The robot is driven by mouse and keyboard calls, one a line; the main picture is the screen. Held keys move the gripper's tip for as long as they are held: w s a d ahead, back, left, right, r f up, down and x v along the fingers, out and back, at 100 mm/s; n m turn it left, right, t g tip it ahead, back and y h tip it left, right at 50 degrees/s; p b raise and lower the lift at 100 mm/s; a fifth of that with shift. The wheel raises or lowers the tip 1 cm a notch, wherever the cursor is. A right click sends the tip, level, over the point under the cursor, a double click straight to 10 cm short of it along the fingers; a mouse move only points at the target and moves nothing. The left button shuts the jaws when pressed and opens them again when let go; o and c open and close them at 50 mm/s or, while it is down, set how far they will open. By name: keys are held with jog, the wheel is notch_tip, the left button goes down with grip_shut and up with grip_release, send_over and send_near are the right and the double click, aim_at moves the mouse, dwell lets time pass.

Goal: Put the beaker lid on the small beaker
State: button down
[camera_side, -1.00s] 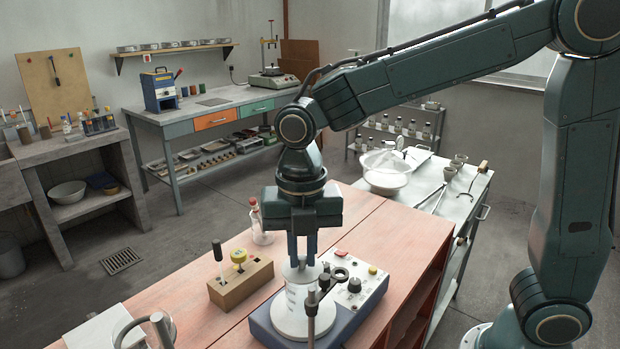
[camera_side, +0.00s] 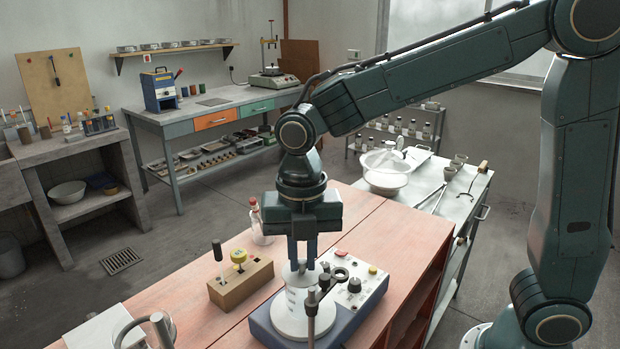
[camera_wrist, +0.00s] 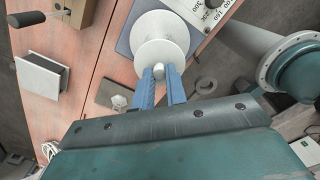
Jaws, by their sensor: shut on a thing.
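The small beaker (camera_side: 292,298) is clear glass with white markings and stands upright on the round white plate of a blue-based stirrer. My gripper (camera_side: 302,268) points straight down over the beaker's mouth. Its blue fingers are shut on the pale knob of the beaker lid (camera_side: 300,274). In the wrist view the knob (camera_wrist: 158,72) shows between the fingertips (camera_wrist: 160,76), with white round shapes beyond it. The lid is at the level of the beaker's rim; I cannot tell whether it touches the rim all round.
The stirrer (camera_side: 352,292) has knobs on its panel, and a metal rod with a clamp (camera_side: 312,310) stands in front of the beaker. A wooden block (camera_side: 240,284) with tools and a red-capped bottle (camera_side: 260,222) stand to the left. The red bench top is clear at right.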

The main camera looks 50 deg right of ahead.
aim_at(303, 262)
jog(key=c, duration=0.9)
grip_release()
jog(key=shift+c, duration=0.2)
jog(key=shift+r, duration=0.2)
jog(key=shift+r, duration=3.3)
